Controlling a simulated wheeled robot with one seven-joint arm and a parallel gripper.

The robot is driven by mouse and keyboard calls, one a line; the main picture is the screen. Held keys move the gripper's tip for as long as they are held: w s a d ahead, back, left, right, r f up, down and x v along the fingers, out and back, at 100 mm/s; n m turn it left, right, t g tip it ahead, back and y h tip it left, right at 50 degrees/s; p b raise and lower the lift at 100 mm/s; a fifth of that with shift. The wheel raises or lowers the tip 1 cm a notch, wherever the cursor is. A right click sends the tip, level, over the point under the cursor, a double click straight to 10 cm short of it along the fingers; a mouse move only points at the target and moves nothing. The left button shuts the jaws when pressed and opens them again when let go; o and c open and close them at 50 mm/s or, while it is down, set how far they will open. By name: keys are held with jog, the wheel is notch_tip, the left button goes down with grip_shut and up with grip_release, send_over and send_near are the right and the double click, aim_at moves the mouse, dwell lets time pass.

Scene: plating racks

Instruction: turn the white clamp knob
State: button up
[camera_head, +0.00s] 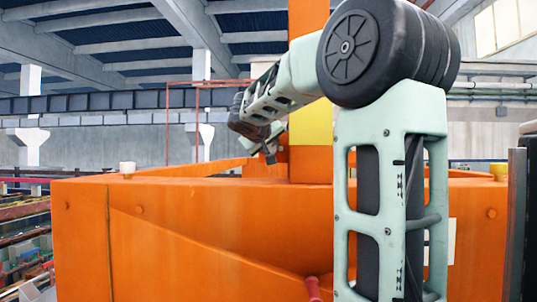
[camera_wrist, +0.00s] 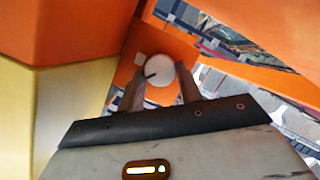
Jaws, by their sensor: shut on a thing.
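In the head view my gripper (camera_head: 268,153) is small and far off, just above the orange frame's top edge, left of the orange post. The knob is not visible there; the frame and my arm block the view.
A large orange frame (camera_head: 190,225) fills the foreground. An orange post with a yellow band (camera_head: 311,125) rises close to my arm; an orange and yellow face (camera_wrist: 60,95) is left of the gripper in the wrist view.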

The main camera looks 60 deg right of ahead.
jog(key=shift+f+m+b, duration=0.25)
jog(key=shift+m+b, duration=0.25)
jog(key=shift+b, duration=0.35)
jog(key=shift+r+t, duration=0.2)
jog(key=shift+t, duration=0.1)
jog(key=shift+y, duration=0.3)
jog(key=o, duration=1)
jog(key=shift+r, duration=0.1)
jog(key=shift+b+v, duration=4.1)
jog(key=shift+v, duration=4.65)
